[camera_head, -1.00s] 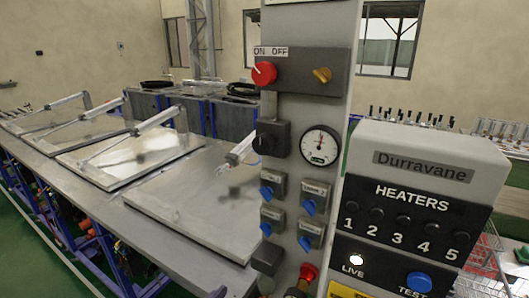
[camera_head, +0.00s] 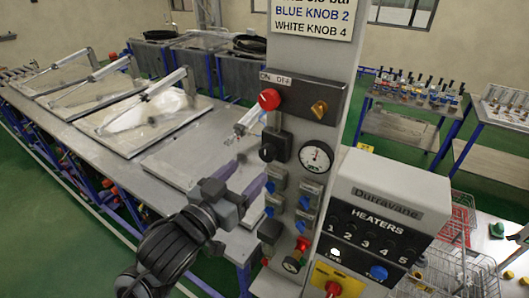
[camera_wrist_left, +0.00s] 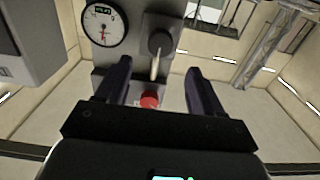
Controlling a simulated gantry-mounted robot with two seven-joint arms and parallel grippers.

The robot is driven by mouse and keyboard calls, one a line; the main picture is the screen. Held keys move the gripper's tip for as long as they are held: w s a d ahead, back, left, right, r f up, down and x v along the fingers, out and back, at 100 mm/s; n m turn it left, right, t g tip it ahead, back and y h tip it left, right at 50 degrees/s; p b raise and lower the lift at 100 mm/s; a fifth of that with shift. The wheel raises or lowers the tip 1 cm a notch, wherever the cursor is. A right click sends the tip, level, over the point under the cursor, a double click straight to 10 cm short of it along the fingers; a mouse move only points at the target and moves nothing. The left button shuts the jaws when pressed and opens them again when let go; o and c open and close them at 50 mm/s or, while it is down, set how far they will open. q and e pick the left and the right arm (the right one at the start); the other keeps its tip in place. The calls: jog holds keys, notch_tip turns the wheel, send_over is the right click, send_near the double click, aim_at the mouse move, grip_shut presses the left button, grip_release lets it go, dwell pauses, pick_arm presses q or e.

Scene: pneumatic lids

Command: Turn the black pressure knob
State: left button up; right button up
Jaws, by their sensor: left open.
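The black pressure knob (camera_head: 267,152) sits on a dark box on the grey panel, left of the round white gauge (camera_head: 316,157). My left gripper (camera_head: 250,172) is open and empty, below and to the left of the knob in the head view, its purple-grey fingers pointing toward the panel. In the left wrist view, which looks upside down, the black knob (camera_wrist_left: 160,40) lies beyond the two open fingers (camera_wrist_left: 158,85), apart from them. The gauge (camera_wrist_left: 104,24) is left of the knob there. My right gripper is in neither current view.
The heater box (camera_head: 375,213) stands to the right. A metal table with flat lids (camera_head: 163,120) extends left.

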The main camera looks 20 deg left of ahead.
aim_at(265, 154)
pick_arm(q)
jog(key=w, duration=0.2)
jog(key=w+d, duration=0.1)
jog(key=w, duration=0.5)
jog(key=shift+w+d+p, duration=0.2)
jog(key=shift+d+p, duration=0.1)
jog(key=shift+p, duration=0.05)
jog(key=shift+c, duration=0.3)
jog(key=c, duration=1)
